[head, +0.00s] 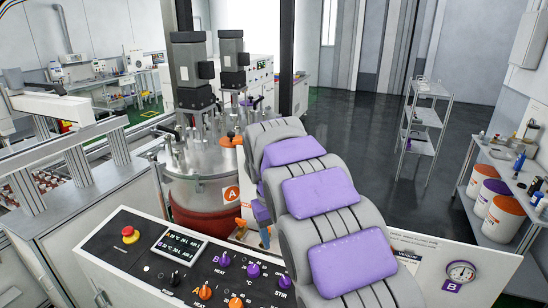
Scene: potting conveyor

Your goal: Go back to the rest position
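My own grey arm with purple pads rises from the lower right to the middle of the head view, over the control panel. The far end of the arm is hidden behind its own links, so my gripper does not show. Behind the arm stands a steel tank A (200,190) with an orange handle (230,139) on its lid. The control panel (130,262) in front carries a red button (130,235), a lit display (180,247) and orange and purple knobs.
At the left a conveyor frame (60,135) runs beside the machine. At the right are a metal shelf cart (425,115) and a bench (510,165) with several buckets below. A gauge (461,271) sits at the lower right. The dark floor (360,130) at the back is free.

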